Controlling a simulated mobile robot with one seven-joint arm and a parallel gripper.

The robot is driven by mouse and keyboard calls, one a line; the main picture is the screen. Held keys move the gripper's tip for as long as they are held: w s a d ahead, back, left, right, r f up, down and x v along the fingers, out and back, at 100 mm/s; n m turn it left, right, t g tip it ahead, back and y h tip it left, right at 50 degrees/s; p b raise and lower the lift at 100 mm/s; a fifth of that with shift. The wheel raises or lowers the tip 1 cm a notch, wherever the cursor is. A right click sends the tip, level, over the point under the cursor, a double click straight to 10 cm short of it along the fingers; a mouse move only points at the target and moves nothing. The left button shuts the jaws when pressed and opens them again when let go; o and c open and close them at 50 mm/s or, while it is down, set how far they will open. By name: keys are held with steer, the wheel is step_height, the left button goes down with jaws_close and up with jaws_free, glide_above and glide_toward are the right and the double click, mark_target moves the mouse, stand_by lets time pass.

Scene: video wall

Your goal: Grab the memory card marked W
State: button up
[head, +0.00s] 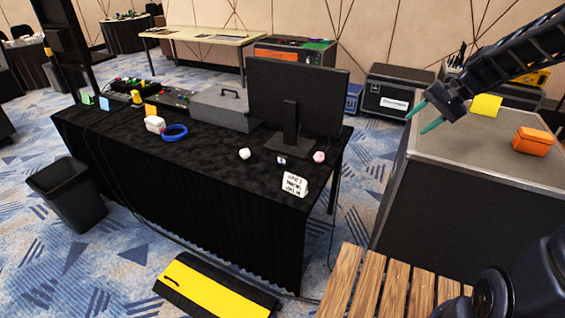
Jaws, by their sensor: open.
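A small dark piece with a pale mark (281,160) lies on the black-draped table (215,175), in front of the monitor stand. It may be the memory card, but it is too small to read a W on it. My gripper (414,124) is at the upper right, with its two teal fingers apart and nothing between them. It is to the right of the monitor, high near the left edge of the grey-topped case, well away from the small dark piece.
The monitor (297,95) rises behind. An orange box (533,141) sits on the grey-topped case (470,160). A slatted wooden surface (385,285) is in front.

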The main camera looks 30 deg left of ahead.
steer(key=w+a+f+m+g+y, duration=0.1)
steer(key=w+a+f+m+y, duration=0.25)
steer(key=a+f, duration=0.6)
steer(key=w+a+f+m+g+y, duration=0.1)
steer(key=w+a+f+m+y, duration=0.25)
steer(key=a, duration=1.15)
steer(key=w+a+f+m+g+y, duration=0.1)
steer(key=w+a+f+m+y, duration=0.2)
steer(key=w+a+f, duration=0.7)
steer(key=s+a+f+m+t+y, duration=0.2)
steer(key=s+a+f+m+t, duration=0.15)
steer(key=a+f+m, duration=0.5)
steer(key=n, duration=0.2)
glide_toward(278, 158)
steer(key=a, duration=0.1)
steer(key=w+a, duration=0.1)
steer(key=shift+w+a+f, duration=0.15)
steer(key=shift+a+f, duration=0.15)
steer(key=shift+a, duration=0.05)
steer(key=shift+a+r, duration=0.15)
steer(key=shift+a, duration=3.5)
